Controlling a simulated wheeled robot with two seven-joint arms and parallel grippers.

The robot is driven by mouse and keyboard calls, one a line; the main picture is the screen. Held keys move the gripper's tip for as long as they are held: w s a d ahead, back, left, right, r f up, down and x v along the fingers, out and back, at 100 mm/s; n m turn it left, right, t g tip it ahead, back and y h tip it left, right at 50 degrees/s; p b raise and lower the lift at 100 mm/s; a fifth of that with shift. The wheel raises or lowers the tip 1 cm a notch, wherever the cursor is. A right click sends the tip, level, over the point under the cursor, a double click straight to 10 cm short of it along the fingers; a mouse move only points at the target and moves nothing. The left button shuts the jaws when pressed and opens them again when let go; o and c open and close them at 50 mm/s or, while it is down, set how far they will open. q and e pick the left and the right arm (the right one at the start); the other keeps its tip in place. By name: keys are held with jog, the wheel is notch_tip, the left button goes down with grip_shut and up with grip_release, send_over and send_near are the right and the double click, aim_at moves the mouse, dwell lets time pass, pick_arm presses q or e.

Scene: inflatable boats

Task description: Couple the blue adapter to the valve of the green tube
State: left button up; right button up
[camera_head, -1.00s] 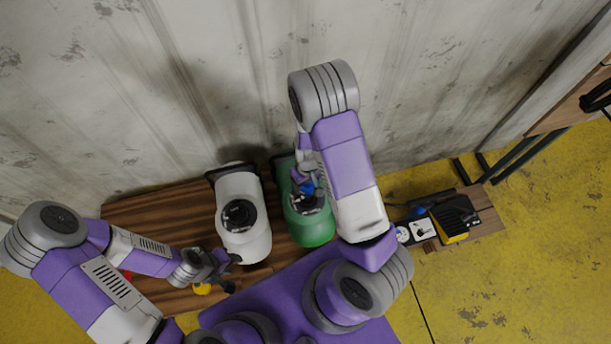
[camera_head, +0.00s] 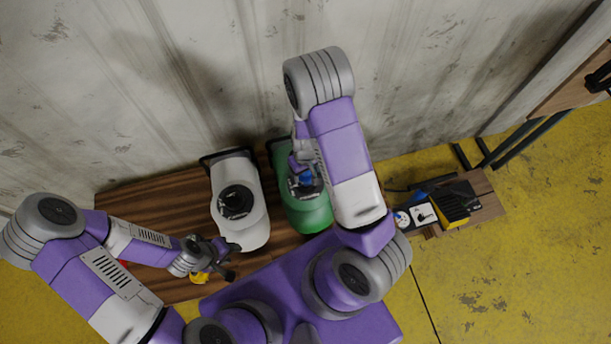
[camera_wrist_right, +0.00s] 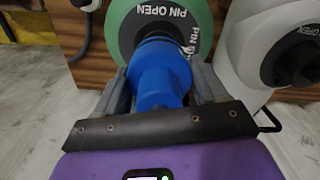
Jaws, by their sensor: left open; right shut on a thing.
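The green tube (camera_head: 310,214) lies on the wooden table, partly behind my right arm. Its dark valve ring, marked "PIN OPEN", faces the right wrist camera on the green end (camera_wrist_right: 128,25). My right gripper (camera_wrist_right: 160,85) is shut on the blue adapter (camera_wrist_right: 158,78), which also shows small in the head view (camera_head: 306,178). The adapter's far end is at the valve and covers its middle; whether it is seated cannot be told. My left gripper (camera_head: 230,260) is open and empty near the table's front, below the white tube.
A white tube (camera_head: 255,229) with a dark valve lies left of the green one. A yellow item (camera_head: 199,278) is under my left gripper. A small side table (camera_head: 489,203) at right holds a black and yellow device (camera_head: 454,206).

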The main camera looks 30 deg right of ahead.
aim_at(306, 176)
jog(key=shift+f, duration=0.15)
jog(key=shift+f+b, duration=1.15)
jog(key=shift+f+b, duration=0.4)
jog(key=shift+f, duration=0.05)
jog(key=shift+f+b, duration=0.7)
jog(key=shift+f, duration=0.05)
dwell(0.8)
jog(key=m, duration=0.4)
dwell(0.3)
